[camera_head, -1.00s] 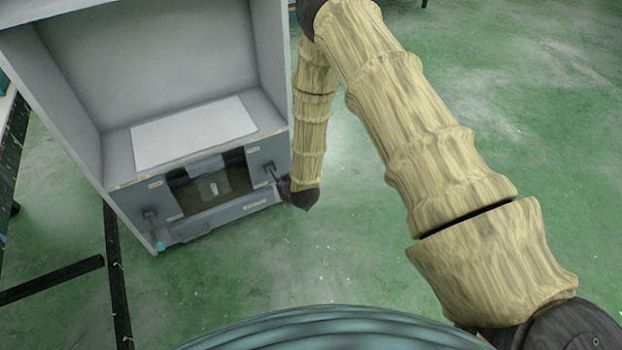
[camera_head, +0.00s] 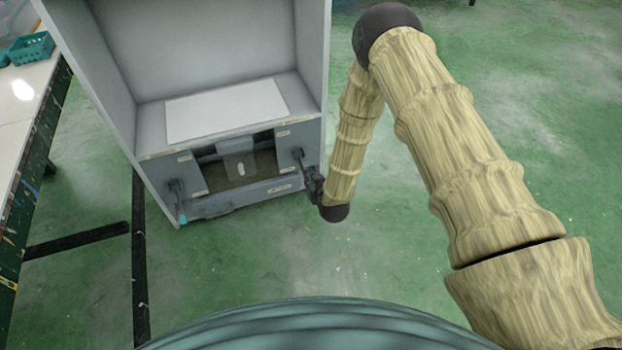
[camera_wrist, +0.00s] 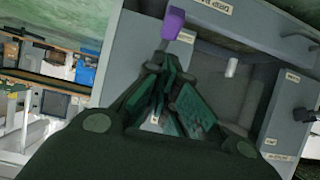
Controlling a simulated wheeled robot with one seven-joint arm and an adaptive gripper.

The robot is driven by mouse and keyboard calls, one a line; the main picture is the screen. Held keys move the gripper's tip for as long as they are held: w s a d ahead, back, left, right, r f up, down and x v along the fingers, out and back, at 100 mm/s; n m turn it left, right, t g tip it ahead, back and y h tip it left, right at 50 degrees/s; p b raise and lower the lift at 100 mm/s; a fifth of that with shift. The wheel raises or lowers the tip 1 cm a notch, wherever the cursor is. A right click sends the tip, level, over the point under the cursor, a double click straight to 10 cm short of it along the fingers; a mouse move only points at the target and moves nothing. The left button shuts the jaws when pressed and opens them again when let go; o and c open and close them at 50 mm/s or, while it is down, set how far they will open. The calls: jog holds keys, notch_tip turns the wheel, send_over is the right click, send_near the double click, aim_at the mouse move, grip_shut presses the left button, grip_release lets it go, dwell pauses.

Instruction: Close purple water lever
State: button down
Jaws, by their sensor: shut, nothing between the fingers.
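The purple water lever (camera_wrist: 173,22) shows in the wrist view at the top, in front of a grey panel. My gripper (camera_wrist: 168,65) is shut and empty, with its dark green fingertips just below the purple handle in that picture. Whether they touch it I cannot tell. In the head view my gripper (camera_head: 313,183) is at the lower right front of the grey cabinet (camera_head: 312,60), beside the dark stem of the right lever (camera_head: 299,157). The purple handle is not visible there.
A left lever with a cyan tip (camera_head: 182,218) hangs at the cabinet's lower left. A white sheet (camera_head: 225,110) lies on the shelf above a recess. A table (camera_head: 22,105) with a teal basket (camera_head: 31,47) stands at far left. Green floor is open on the right.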

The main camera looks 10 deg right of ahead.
jog(key=shift+r, duration=0.45)
jog(key=shift+p, duration=0.3)
jog(key=p+v, duration=0.5)
jog(key=v, duration=0.8)
jog(key=shift+s, duration=0.2)
jog(key=shift+f, duration=0.1)
